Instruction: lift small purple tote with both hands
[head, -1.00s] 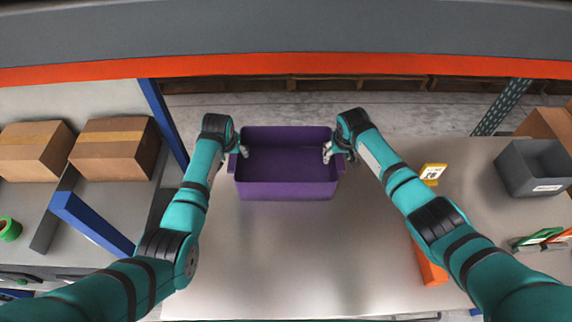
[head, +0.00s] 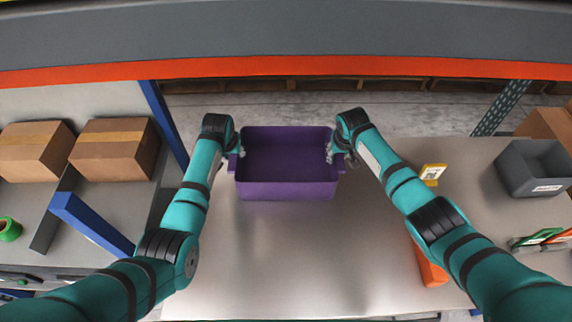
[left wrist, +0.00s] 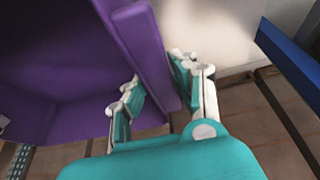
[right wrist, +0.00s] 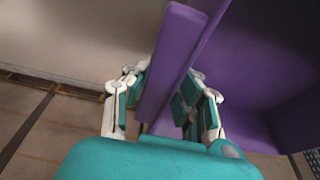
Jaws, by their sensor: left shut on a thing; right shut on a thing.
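The small purple tote (head: 287,190) is empty and upright at the far middle of the grey table. I cannot tell whether its base touches the table. My left gripper (head: 237,150) is shut on the tote's left wall; in the left wrist view its fingers (left wrist: 155,92) sit on both sides of the purple wall (left wrist: 143,45). My right gripper (head: 335,152) is shut on the tote's right wall; in the right wrist view its fingers (right wrist: 160,92) sit on both sides of that wall (right wrist: 172,65).
A grey bin (head: 533,170), a yellow sign (head: 433,172) and an orange object (head: 432,268) are on the table's right side. Cardboard boxes (head: 113,150) stand on a shelf at left. An orange beam (head: 290,67) crosses behind. The table's front middle (head: 290,260) is clear.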

